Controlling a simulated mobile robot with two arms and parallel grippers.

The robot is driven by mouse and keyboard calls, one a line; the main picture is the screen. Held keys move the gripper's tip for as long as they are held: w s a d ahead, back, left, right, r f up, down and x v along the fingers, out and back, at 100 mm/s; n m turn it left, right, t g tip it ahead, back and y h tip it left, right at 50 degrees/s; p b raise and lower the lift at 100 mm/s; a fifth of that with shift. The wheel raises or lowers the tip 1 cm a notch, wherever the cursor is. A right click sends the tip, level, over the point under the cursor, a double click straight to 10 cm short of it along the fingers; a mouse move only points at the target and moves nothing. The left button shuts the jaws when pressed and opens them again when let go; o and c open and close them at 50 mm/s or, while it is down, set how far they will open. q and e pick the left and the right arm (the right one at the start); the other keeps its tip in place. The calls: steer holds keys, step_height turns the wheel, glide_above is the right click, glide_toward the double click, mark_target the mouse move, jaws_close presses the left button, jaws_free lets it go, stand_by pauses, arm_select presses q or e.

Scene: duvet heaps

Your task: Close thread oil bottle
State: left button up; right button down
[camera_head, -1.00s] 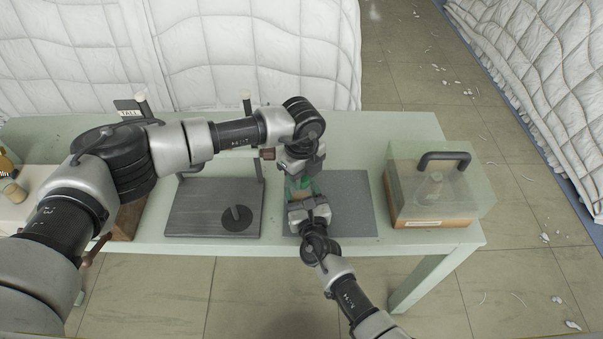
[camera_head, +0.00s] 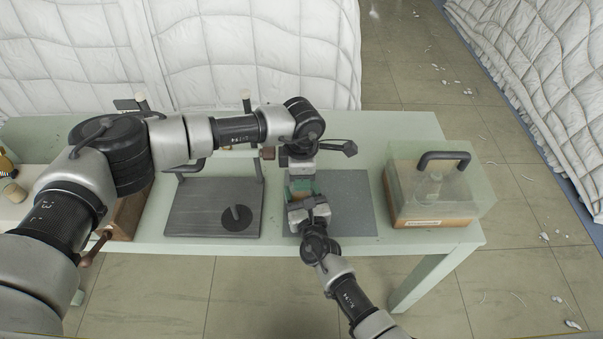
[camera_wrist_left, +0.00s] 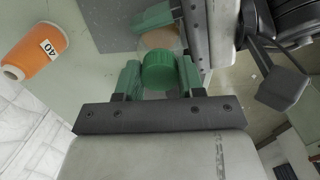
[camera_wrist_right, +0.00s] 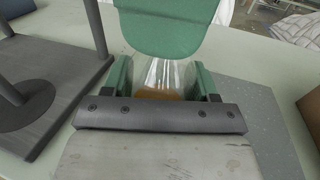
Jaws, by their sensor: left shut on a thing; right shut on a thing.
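The green cap (camera_wrist_left: 158,72) is between the fingers of my left gripper (camera_wrist_left: 160,80), which is shut on it from above. The clear oil bottle (camera_wrist_right: 160,74), with amber liquid inside, is between the green fingers of my right gripper (camera_wrist_right: 160,84), which is shut on it. The bottle's upper part and the cap are hidden in the right wrist view by a green finger of the left gripper. In the head view both grippers meet over the grey mat (camera_head: 352,205) and mostly hide the bottle. I cannot tell how far the cap is seated.
A clear-lidded box (camera_head: 436,205) with a dark handle stands right of the mat. A dark board with a post (camera_head: 190,210) stands left of it. An orange spool marked 40 (camera_wrist_left: 35,50) shows in the left wrist view. The table (camera_head: 400,128) behind the mat has free room.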

arm_select(q)
steer(key=m, duration=0.4)
steer(key=shift+m, duration=0.4)
steer(key=m, duration=0.6)
steer(key=o, duration=1)
steer(key=shift+r, duration=2.25)
steer(key=shift+c, duration=0.3)
